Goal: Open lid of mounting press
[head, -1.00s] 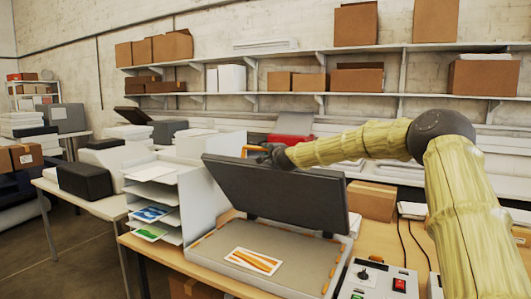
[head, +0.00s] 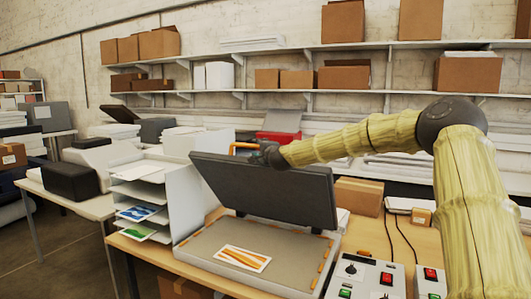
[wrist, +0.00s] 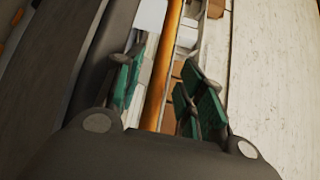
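The mounting press has a dark grey lid (head: 265,195), tilted up well above its base. The grey bed (head: 200,243) is exposed, with an orange-and-white print (head: 242,258) lying on it. An orange handle (head: 240,147) shows at the lid's upper edge; in the wrist view it is a long orange bar (wrist: 164,65). My gripper (head: 259,153) is at the lid's top edge beside the handle. In the wrist view, my gripper's green-padded fingers (wrist: 162,92) are spread on either side of the bar, with gaps visible. Contact with the bar is not clear.
A white paper rack (head: 143,190) stands left of the press. Control boxes (head: 368,277) with switches and cables sit at the right front. A cardboard box (head: 359,196) is behind the press on the right. Shelves with boxes line the wall.

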